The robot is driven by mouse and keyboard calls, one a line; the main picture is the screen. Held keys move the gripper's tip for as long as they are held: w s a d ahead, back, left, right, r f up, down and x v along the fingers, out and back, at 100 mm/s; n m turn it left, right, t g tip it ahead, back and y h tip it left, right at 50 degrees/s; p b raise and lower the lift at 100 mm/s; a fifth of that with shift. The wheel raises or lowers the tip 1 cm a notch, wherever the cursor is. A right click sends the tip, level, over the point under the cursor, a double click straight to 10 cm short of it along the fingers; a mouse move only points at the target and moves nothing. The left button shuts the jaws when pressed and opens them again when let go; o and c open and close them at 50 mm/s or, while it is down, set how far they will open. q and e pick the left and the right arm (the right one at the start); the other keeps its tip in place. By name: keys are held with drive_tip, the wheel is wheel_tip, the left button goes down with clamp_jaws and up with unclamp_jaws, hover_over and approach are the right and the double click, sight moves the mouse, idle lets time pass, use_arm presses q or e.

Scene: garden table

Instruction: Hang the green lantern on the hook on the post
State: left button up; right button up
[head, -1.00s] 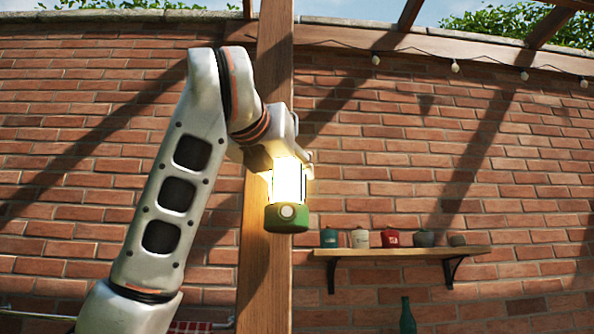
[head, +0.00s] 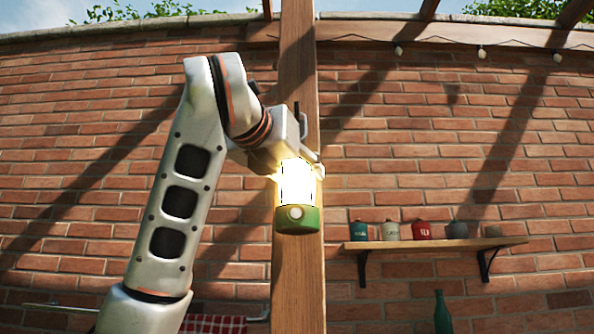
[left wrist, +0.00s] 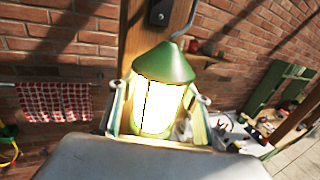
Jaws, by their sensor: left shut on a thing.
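The green lantern (head: 297,219) is lit and hangs upright in my left gripper (head: 297,160), in front of the wooden post (head: 298,290). In the left wrist view its green conical cap (left wrist: 167,63) and bright glass show between the two fingers of the left gripper (left wrist: 157,112), which is shut on it. A dark metal hook (left wrist: 162,12) is fixed to the post just above the cap. Its bent rod comes down close to the cap's tip; I cannot tell if they touch. In the head view my arm and the glare hide the lantern's top. My right gripper is not in view.
A wall shelf (head: 430,243) with several small pots is to the right of the post. A green bottle (head: 442,314) stands below it. A red checked cloth (left wrist: 55,102) hangs on a rail at the left. The brick wall is behind.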

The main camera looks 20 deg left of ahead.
use_arm(q)
drive_tip(key=o, duration=1.3)
drive_tip(key=shift+o, duration=1.2)
drive_tip(key=shift+f, duration=0.1)
drive_tip(key=s, duration=1.2)
drive_tip(key=shift+a, duration=0.4)
